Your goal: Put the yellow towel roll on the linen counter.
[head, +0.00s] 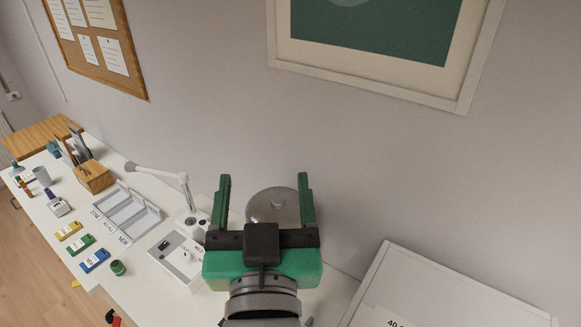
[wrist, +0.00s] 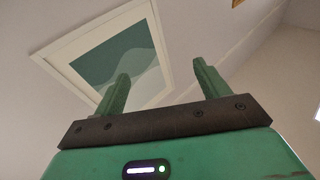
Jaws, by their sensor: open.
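My gripper (head: 264,205) has green fingers and is open and empty. In the head view it points up and away, in front of a grey dome-shaped object on the white counter's far side. In the wrist view my gripper (wrist: 160,85) shows its two fingers apart, with only wall and picture behind them. No yellow towel roll shows in either view. I cannot tell whether the white counter (head: 130,290) is the linen counter.
On the counter are a desk lamp (head: 160,173), a grey tray (head: 127,212), a wooden block holder (head: 94,176) and yellow, green and blue tags (head: 81,244). A white box-like surface (head: 440,295) stands at lower right. A framed picture (head: 375,62) hangs on the wall.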

